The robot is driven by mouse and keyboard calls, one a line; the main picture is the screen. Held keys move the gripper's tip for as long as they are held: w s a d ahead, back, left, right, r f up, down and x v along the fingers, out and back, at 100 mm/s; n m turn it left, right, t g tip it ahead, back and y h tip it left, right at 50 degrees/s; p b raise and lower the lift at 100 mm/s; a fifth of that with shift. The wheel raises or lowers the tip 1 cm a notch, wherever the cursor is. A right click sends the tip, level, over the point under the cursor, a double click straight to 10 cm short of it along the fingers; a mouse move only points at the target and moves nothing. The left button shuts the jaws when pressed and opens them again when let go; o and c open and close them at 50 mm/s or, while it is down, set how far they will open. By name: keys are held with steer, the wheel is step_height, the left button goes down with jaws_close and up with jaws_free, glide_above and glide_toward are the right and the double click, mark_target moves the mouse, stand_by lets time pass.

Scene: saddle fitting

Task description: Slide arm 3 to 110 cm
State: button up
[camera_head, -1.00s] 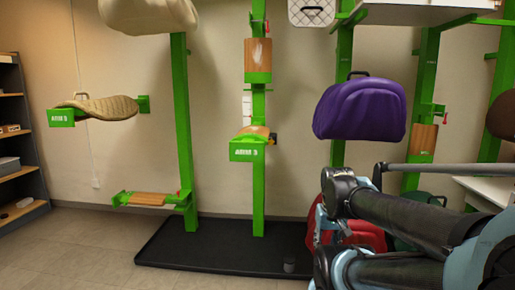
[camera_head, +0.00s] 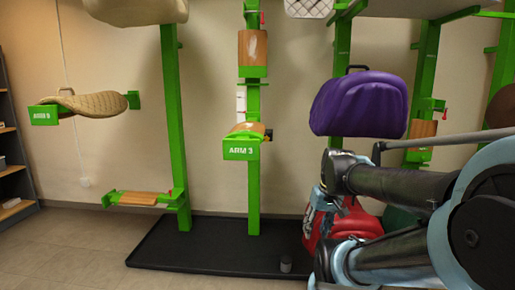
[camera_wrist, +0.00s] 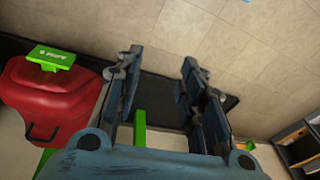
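Arm 3 (camera_head: 241,150) is a green bracket with a white label and a wooden top, on the middle green post (camera_head: 255,205). A small dark and red part (camera_head: 268,135) shows at its right side. A white strip (camera_head: 241,103) is on the post above it. My gripper (camera_wrist: 160,65) is open and empty in the wrist view, pointing over floor and a dark mat. In the head view my arm reaches in from the right, well right of arm 3 and apart from it; the fingers are not clear there. The height reading is too small to tell.
A purple saddle (camera_head: 358,105) hangs right of arm 3, with a red saddle (camera_head: 345,228) below, which also shows in the wrist view (camera_wrist: 45,100). A black base mat (camera_head: 210,255) carries a small dark cup (camera_head: 285,264).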

steer(key=w+a+r+n+y, duration=0.35)
steer(key=w+a+r, duration=0.3)
steer(key=w, duration=0.25)
steer(key=n+g+y, duration=0.1)
steer(key=n+y, duration=1.2)
glide_toward(257, 145)
steer(key=shift+m, duration=0.25)
steer(key=a, duration=0.3)
steer(key=w+a, duration=0.1)
steer(key=a, duration=0.6)
steer(key=shift+w+a, duration=0.1)
steer(key=shift+w, duration=0.15)
steer(key=shift+c, duration=0.3)
jaws_close()
